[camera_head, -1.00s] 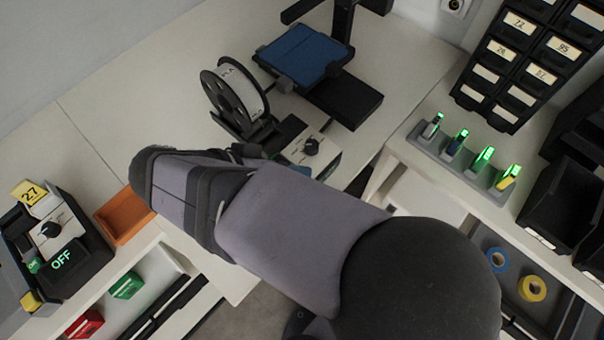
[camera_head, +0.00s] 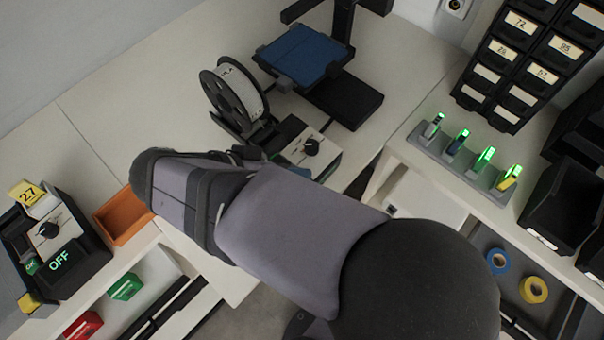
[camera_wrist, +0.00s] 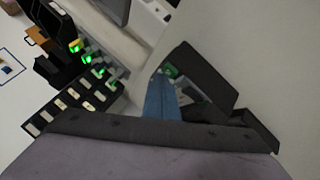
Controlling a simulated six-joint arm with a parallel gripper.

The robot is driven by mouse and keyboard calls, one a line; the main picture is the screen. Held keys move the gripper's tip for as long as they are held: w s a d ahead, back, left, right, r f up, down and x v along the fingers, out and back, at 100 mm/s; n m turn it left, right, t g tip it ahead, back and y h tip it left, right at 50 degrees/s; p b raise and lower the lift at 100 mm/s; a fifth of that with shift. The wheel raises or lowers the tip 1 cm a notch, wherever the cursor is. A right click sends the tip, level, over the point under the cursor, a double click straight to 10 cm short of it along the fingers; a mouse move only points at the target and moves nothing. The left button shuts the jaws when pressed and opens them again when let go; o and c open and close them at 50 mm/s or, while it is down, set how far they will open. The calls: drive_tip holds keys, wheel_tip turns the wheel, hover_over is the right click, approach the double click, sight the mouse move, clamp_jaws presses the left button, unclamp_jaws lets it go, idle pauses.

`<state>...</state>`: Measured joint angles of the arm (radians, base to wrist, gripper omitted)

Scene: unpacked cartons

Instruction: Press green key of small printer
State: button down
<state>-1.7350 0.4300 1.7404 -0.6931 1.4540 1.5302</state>
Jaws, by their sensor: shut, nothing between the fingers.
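The small printer has a blue bed (camera_head: 302,54) and a black frame, at the top middle of the head view. A pale control box (camera_head: 318,152) with a black knob stands in front of it. A small green patch (camera_head: 272,156) shows at the box's left end, partly behind my arm; I cannot tell for sure that it is the green key. Contact cannot be told.
A filament spool (camera_head: 235,92) stands left of the control box. A rack with several green-lit sticks (camera_head: 465,155) and a drawer cabinet (camera_head: 518,65) are at right. An OFF device (camera_head: 60,258) and orange tray (camera_head: 122,217) are at left.

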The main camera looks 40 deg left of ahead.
drive_tip(key=shift+r, duration=0.15)
drive_tip(key=shift+r+p, duration=0.6)
drive_tip(key=shift+r, duration=0.15)
drive_tip(key=shift+r, duration=0.15)
drive_tip(key=shift+r+p, duration=1.8)
drive_tip(key=shift+r, duration=0.6)
drive_tip(key=w+d+f+m+g+h, duration=0.1)
drive_tip(key=w+d+f+g, duration=0.2)
drive_tip(key=w+d, duration=0.35)
drive_tip(key=w+d+f+g+h, duration=0.1)
drive_tip(key=w+d+f+g, duration=0.2)
drive_tip(key=w+d, duration=0.4)
drive_tip(key=d+f+m+g+y, duration=0.1)
drive_tip(key=d+f+m+y, duration=0.1)
drive_tip(key=d, duration=0.9)
drive_tip(key=s+d+f+m+g+y, duration=0.1)
drive_tip(key=d+f+m+y, duration=0.1)
drive_tip(key=d, duration=1)
drive_tip(key=shift+s+f+g+y, duration=0.3)
drive_tip(key=shift+f+g+y, duration=0.1)
drive_tip(key=shift+f, duration=0.45)
